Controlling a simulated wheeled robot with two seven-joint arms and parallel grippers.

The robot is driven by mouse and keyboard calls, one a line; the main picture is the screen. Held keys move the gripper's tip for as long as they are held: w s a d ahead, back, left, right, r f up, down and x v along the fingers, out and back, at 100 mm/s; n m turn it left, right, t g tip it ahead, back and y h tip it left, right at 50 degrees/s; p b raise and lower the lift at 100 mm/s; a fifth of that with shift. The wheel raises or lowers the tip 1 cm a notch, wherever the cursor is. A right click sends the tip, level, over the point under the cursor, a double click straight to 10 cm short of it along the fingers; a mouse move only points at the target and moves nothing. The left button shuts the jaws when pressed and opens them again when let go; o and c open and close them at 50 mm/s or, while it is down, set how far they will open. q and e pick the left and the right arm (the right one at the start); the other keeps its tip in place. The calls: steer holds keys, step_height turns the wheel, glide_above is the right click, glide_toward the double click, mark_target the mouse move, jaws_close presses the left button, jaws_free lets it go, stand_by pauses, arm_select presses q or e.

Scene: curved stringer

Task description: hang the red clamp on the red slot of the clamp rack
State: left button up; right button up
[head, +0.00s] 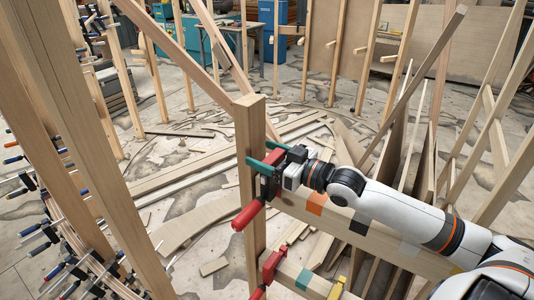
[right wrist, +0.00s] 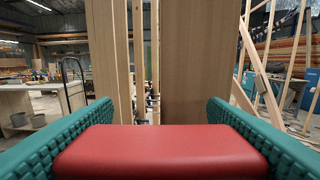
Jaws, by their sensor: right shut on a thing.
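My right gripper (head: 264,157), with teal finger pads, is shut on a red clamp at the upright wooden post. The red clamp's handle (head: 247,215) hangs down to the left in front of the post. In the right wrist view its red bar (right wrist: 160,152) lies between the two teal pads. A wooden rail with coloured patches (head: 385,237) runs right from the post, below my right arm; orange, black and pale patches show. I cannot make out a red slot. My left gripper is not in view.
A second red clamp (head: 271,264) sits on a lower board with a teal patch (head: 303,279); a yellow piece (head: 337,288) is beside it. The wooden post (head: 250,130) stands close to my gripper. Leaning timbers and many clamps crowd the left side.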

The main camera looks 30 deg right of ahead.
stand_by(0.4)
steer(key=shift+f+b, duration=0.35)
steer(key=shift+f, duration=0.5)
steer(key=shift+a+f, duration=0.35)
steer(key=shift+f, duration=0.25)
steer(key=shift+b, duration=0.3)
steer(key=shift+f, duration=0.2)
steer(key=shift+w+d+f, duration=0.15)
steer(key=shift+d, duration=0.05)
steer(key=shift+s+d, duration=0.15)
steer(key=shift+s, duration=0.05)
steer(key=shift+d+f, duration=0.15)
